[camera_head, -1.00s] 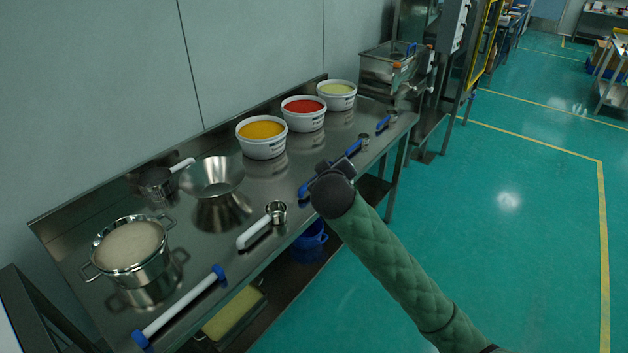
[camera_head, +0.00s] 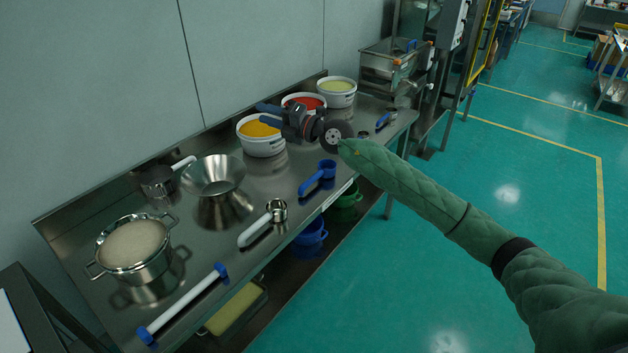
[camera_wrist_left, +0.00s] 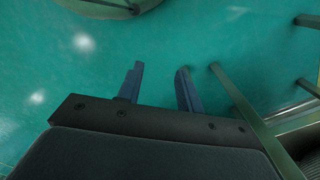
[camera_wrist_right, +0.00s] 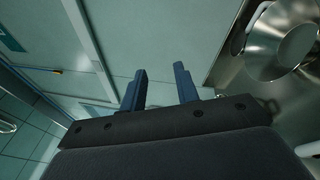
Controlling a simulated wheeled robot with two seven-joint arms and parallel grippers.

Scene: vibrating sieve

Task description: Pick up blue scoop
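The blue scoop (camera_head: 318,178) lies on the steel table near its front edge, its handle toward the lower left. My right gripper (camera_head: 264,114) is raised above and behind it in the head view, fingers pointing left across the yellow-filled tub. The right wrist view shows its two fingers (camera_wrist_right: 160,88) apart with nothing between them. My left gripper is outside the head view. In the left wrist view its fingers (camera_wrist_left: 160,88) are apart and empty over the green floor.
The steel table (camera_head: 215,270) also carries a steel funnel-shaped bowl (camera_head: 213,175), a pot (camera_head: 135,250), a steel scoop (camera_head: 262,224) and a white rod (camera_head: 185,305). A white tub of yellow contents (camera_head: 262,140) stands near the wall. A blue bucket (camera_head: 310,238) sits below.

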